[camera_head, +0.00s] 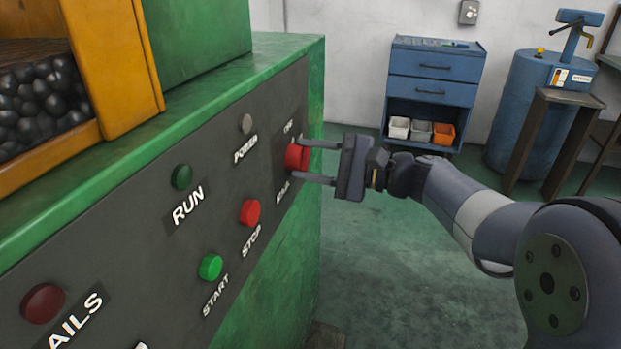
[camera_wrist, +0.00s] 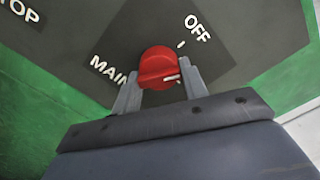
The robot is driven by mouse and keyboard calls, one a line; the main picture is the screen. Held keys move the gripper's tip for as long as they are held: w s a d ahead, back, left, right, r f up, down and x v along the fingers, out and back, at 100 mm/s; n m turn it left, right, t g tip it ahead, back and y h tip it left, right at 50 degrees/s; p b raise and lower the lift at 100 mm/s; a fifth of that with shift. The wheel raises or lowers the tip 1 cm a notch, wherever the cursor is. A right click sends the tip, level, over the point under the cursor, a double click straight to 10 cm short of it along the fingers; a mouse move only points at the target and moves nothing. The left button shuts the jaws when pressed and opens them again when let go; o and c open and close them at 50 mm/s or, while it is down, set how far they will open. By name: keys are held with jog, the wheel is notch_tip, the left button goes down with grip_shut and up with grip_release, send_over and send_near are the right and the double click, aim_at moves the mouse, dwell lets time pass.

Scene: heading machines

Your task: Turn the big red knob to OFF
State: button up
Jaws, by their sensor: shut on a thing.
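The big red knob (camera_head: 296,157) sits at the right end of the dark control panel, with the MAIN label below it and the OFF label above it in the head view. In the wrist view the knob (camera_wrist: 158,66) is round with a raised grip bar, and a white mark on the bar points right, below the tick by OFF (camera_wrist: 197,28). My gripper (camera_head: 304,160) reaches in from the right with one finger on each side of the knob. It is shut on the knob; its fingers (camera_wrist: 160,88) also show in the wrist view.
The panel also holds a red STOP button (camera_head: 250,212), a green START button (camera_head: 210,267), a dark green RUN lamp (camera_head: 182,177) and a grey POWER lamp (camera_head: 245,124). A blue drawer cabinet (camera_head: 433,75) and a blue drum (camera_head: 530,110) stand behind. The floor between is clear.

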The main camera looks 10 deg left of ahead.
jog(key=shift+f+n+b, duration=0.1)
jog(key=shift+n+b, duration=2.7)
jog(key=shift+b, duration=0.35)
jog(key=o, duration=1)
jog(key=shift+c, duration=0.2)
jog(key=d+p, duration=0.1)
jog(key=d, duration=0.9)
jog(key=shift+s+d+p, duration=0.35)
jog(key=shift+s+d, duration=0.05)
jog(key=shift+s, duration=0.05)
